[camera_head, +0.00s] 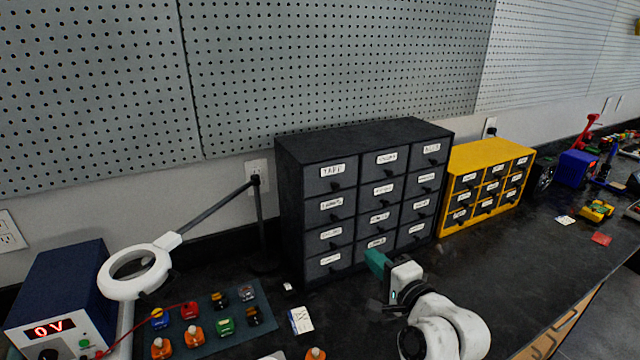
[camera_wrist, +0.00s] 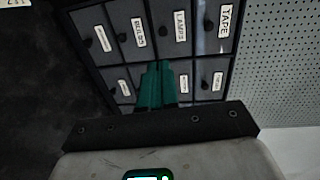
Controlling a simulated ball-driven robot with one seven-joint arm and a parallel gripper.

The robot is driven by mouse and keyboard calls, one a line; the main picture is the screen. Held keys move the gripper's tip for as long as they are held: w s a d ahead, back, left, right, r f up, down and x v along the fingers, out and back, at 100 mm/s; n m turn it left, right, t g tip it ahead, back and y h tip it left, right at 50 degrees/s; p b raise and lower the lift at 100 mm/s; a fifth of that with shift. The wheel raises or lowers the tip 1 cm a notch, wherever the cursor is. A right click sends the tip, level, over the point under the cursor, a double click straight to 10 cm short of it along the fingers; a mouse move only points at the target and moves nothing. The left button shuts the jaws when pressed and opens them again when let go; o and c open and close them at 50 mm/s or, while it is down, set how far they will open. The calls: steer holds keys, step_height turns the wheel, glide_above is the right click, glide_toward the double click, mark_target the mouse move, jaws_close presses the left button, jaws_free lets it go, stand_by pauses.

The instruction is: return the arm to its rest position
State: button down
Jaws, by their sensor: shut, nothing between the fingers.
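My gripper (camera_head: 378,262) is at the front of the black drawer cabinet (camera_head: 290,200), near its lower middle drawers. Its teal fingers are together with nothing between them. In the wrist view my gripper (camera_wrist: 157,82) points at the cabinet's drawer fronts (camera_wrist: 187,45), which carry white labels, one reading TAPE. I cannot tell whether the fingertips touch the cabinet. All the cabinet's drawers look closed. My white arm comes up from the lower right in the head view.
A yellow drawer cabinet (camera_head: 447,207) stands right of the black one. A white ring lamp (camera_head: 172,240), a blue power supply (camera_head: 68,285) and a mat (camera_head: 268,317) with several small parts are at left. A small card (camera_head: 301,320) lies in front. The bench at right is partly clear.

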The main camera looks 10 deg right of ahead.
steer(key=s+d+f+n+g+h, duration=0.1)
steer(key=s+f+n+g, duration=0.1)
steer(key=s+f, duration=0.3)
steer(key=s+d+f+n+g+h, duration=0.1)
steer(key=s+d+f+n+g, duration=0.1)
steer(key=s+f, duration=0.4)
steer(key=s+d+f+n+g, duration=0.2)
steer(key=s+f+n+g, duration=0.1)
steer(key=s+f, duration=0.2)
steer(key=shift+s+f+n+h, duration=0.25)
steer(key=shift+s+n+h, duration=0.15)
steer(key=shift+s, duration=0.65)
steer(key=s+d+f+n+g, duration=0.1)
steer(key=s+n+g, duration=0.1)
steer(key=s, duration=0.6)
steer(key=s+d+f+n+g+h, duration=0.1)
steer(key=s+f+n+g, duration=0.1)
steer(key=s, duration=0.5)
steer(key=s+d+f+n+g+h, duration=0.1)
steer(key=s+g, duration=0.3)
steer(key=s, duration=0.4)
steer(key=shift+s+d+f+n, duration=0.4)
steer(key=shift+f+n, duration=0.1)
steer(key=shift+f, duration=0.25)
